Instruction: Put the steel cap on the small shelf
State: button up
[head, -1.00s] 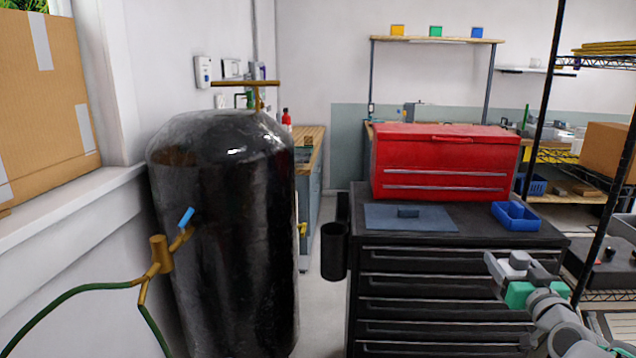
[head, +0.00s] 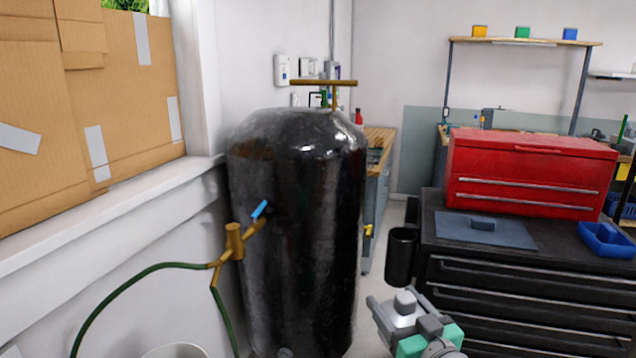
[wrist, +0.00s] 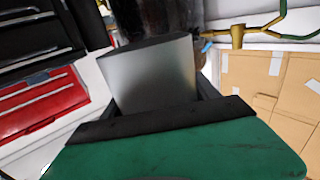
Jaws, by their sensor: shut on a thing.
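My gripper (head: 428,322) is at the bottom of the head view, in front of the gap between the black tank and the black drawer cabinet. It is shut on a grey metal piece, the steel cap (head: 404,302), which is held in the air. In the wrist view the steel cap (wrist: 150,78) is a smooth grey block shape between the dark fingers (wrist: 160,118); its lower end is hidden by them. A wall shelf (head: 525,42) carries yellow, green and blue blocks at the back right. A smaller pale shelf (head: 612,75) is cut by the right edge; I cannot tell which is the small shelf.
The tall black tank (head: 297,230) stands close left of my gripper, with a brass valve (head: 234,241) and green hose (head: 140,275). The black cabinet (head: 520,277) carries a red toolbox (head: 530,172) and a blue tray (head: 607,240). A dark bin (head: 400,256) stands between.

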jog(key=shift+w+d+r+p, duration=0.15)
jog(key=shift+w+r+p, duration=0.15)
jog(key=shift+p, duration=0.3)
jog(key=shift+w+d+r+p, duration=0.15)
jog(key=shift+r+p, duration=0.25)
jog(key=shift+p, duration=0.2)
jog(key=shift+w+r+p, duration=0.15)
jog(key=shift+w+p, duration=0.85)
jog(key=shift+p, duration=4.6)
